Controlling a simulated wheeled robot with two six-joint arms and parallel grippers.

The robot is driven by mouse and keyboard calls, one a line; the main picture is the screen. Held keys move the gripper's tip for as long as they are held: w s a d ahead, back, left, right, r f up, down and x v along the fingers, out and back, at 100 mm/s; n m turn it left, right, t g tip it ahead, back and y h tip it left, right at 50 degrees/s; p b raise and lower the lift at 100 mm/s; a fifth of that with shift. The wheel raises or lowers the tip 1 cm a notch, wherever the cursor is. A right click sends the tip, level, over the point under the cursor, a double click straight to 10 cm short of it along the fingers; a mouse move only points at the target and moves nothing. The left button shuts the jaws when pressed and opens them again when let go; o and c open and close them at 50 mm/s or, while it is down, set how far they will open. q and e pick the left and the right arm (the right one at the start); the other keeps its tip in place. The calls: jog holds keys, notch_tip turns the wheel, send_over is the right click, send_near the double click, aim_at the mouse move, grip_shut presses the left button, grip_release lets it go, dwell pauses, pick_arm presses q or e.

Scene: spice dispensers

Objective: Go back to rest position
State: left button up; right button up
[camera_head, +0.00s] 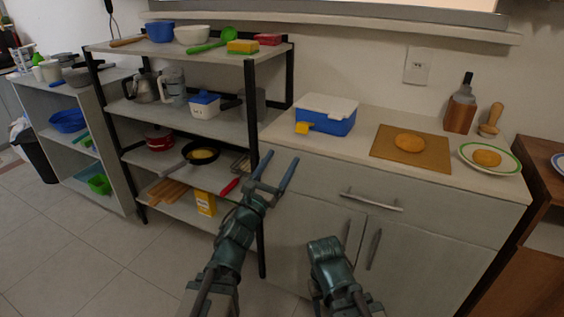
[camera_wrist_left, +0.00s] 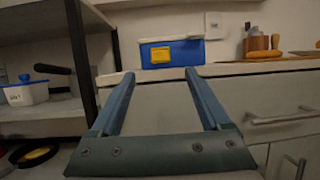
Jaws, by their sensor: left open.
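My left gripper (camera_head: 277,172) is open and empty in the head view, in front of the gap between the black-framed shelf and the cabinet. Its two blue-grey fingers (camera_wrist_left: 160,85) stand wide apart in the left wrist view, with nothing between them. My right arm shows at the bottom centre of the head view, in front of the cabinet doors. The fingers of the right gripper do not show.
A shelf (camera_head: 226,60) holds bowls, jars and a pan (camera_head: 203,153). The cabinet top (camera_head: 372,116) carries a blue and white box (camera_head: 325,118), a board (camera_head: 436,153) with bread, and a plate (camera_head: 465,157). The floor (camera_head: 105,265) at left is clear.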

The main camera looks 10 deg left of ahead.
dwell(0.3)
pick_arm(q)
notch_tip(320, 180, down, 21)
jog(key=s+a+n+g+y, duration=0.2)
jog(key=n+g+y, duration=0.8)
jog(key=n, duration=1.4)
jog(key=s+d+f+n+g, duration=0.2)
jog(key=s+f+n+g, duration=0.3)
jog(key=s, duration=0.5)
jog(key=s+d+f+n+g, duration=0.2)
jog(key=s+f+n+g, duration=0.2)
jog(key=s+n+g, duration=0.45)
notch_tip(320, 180, up, 33)
jog(key=s+t+p, duration=0.1)
jog(key=t+p, duration=0.1)
jog(key=p, duration=3.1)
jog(key=shift+s+d+r+m+t, duration=0.15)
jog(key=shift+s+d+m+t, duration=0.1)
jog(key=shift+m+t, duration=0.15)
